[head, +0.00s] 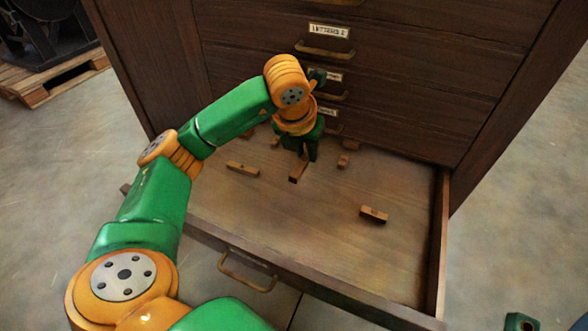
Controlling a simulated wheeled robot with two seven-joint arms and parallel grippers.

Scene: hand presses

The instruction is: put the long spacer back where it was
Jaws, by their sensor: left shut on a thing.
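My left gripper (305,153) points down into the open drawer. It is shut on a small wooden spacer (297,172), whose near end shows below the fingers. The fingers hide the rest of this spacer, so I cannot tell its full length or whether it touches the drawer floor. A longish wooden spacer (243,168) lies to the left of the gripper. Another wooden block (374,214) with a dark mark lies to the right, nearer the front. A green part, perhaps of my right gripper (521,322), shows at the bottom right corner; its jaws are unclear.
More small wooden pieces (343,160) lie near the back, partly behind my arm. The wooden cabinet (420,70) with shut drawers rises close behind the gripper. A pallet (50,80) stands far left.

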